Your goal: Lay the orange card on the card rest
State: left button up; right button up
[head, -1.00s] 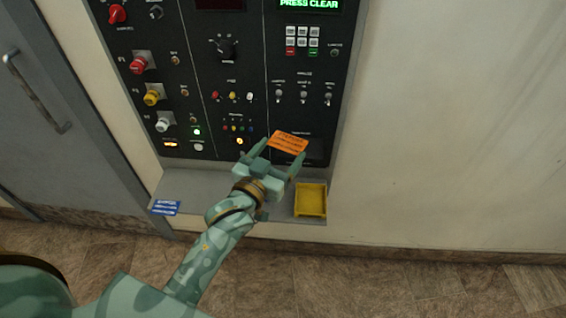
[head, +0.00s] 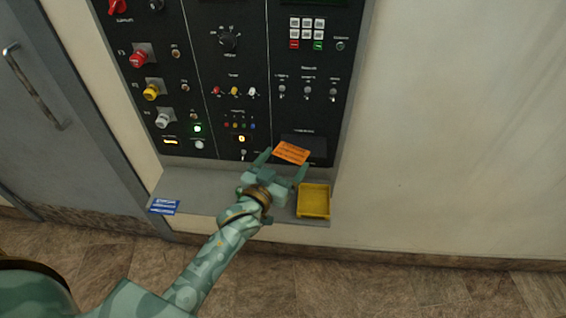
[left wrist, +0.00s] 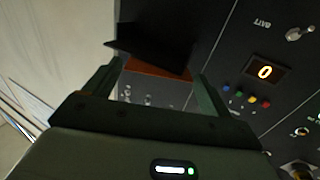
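The orange card (head: 291,153) is at the fingertips of my left gripper (head: 281,166), in front of the lower part of the black panel. The fingers stand apart, one at each side of the card, and appear shut on its edges. In the left wrist view, part of the orange card (left wrist: 150,70) shows between the fingers, partly covered by a dark shape. A shallow yellow tray (head: 313,201), seemingly the card rest, is on the grey shelf just right of and below the gripper. It looks empty. My right gripper is out of view.
The grey shelf (head: 200,190) juts out below the black control panel (head: 228,75), which carries knobs, switches and lit lamps. A blue card (head: 164,207) lies at the shelf's left end. A grey door (head: 60,110) stands left. The wall at right is bare.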

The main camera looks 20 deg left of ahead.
pick_arm(q)
jog(key=shift+o, duration=0.9)
jog(key=shift+r, duration=0.1)
